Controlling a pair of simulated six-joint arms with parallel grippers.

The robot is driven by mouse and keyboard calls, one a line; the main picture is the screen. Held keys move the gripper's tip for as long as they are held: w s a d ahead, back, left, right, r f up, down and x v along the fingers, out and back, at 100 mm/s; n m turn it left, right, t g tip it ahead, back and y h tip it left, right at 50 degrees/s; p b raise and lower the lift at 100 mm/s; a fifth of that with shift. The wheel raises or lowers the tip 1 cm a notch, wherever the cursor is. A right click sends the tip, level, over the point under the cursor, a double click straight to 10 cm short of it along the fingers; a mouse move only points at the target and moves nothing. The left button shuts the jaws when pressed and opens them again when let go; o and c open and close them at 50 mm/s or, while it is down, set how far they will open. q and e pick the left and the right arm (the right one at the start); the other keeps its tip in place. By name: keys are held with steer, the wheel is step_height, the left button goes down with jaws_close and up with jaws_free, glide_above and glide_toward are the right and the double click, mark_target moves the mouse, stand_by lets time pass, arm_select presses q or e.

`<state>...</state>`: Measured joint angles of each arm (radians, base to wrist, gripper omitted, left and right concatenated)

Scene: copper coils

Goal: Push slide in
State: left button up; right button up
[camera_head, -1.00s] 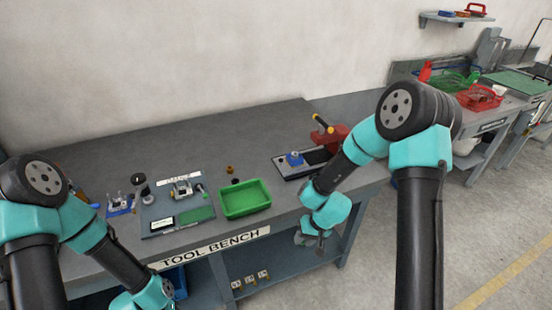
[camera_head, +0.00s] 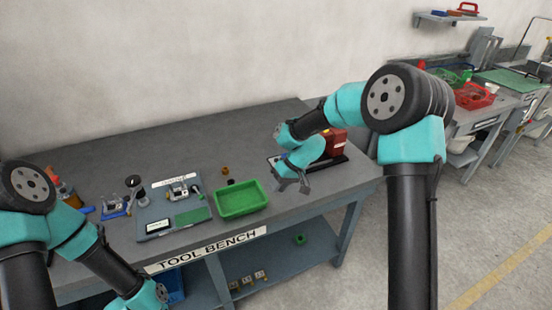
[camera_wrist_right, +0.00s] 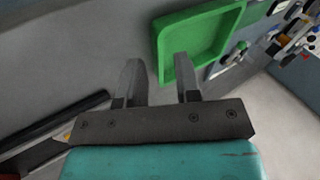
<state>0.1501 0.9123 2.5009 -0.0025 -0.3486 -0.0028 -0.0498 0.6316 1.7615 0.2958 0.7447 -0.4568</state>
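The slide unit, a dark flat rail on a light base (camera_head: 338,161), lies at the right end of the bench, beside a red block (camera_head: 336,141). My right arm hides most of it, including the blue part seen earlier. A dark edge of it (camera_wrist_right: 60,125) shows at the lower left of the right wrist view. My right gripper (camera_head: 290,186) is above the bench's front part, between the slide unit and the green tray (camera_head: 222,212). Its two fingers (camera_wrist_right: 158,78) are apart with nothing between them. My left gripper is out of view beyond the bottom edge.
The green tray also shows in the right wrist view (camera_wrist_right: 160,45). A grey board with small fittings (camera_head: 158,222) and a blue-based fixture (camera_head: 113,212) stand on the left. A small brown part (camera_head: 225,171) stands behind the tray. The back of the bench (camera_head: 130,148) is clear.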

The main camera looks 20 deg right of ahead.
steer(key=w+d+r+n+t+h, duration=0.1)
steer(key=w+r+n+h, duration=0.4)
steer(key=w+r, duration=0.9)
steer(key=w+h, duration=0.1)
steer(key=h, duration=0.1)
steer(key=shift+w+d+r+h, duration=0.2)
steer(key=shift+d+r+h, duration=0.15)
steer(key=shift+d+h, duration=0.05)
steer(key=shift+f, duration=0.1)
steer(key=f, duration=0.5)
steer(key=w+d+f, duration=0.1)
steer(key=f, duration=0.5)
steer(key=w+d+f, duration=0.1)
steer(key=f, duration=0.5)
steer(key=shift+w+d, duration=0.1)
steer(key=shift+d, duration=0.1)
jaws_close()
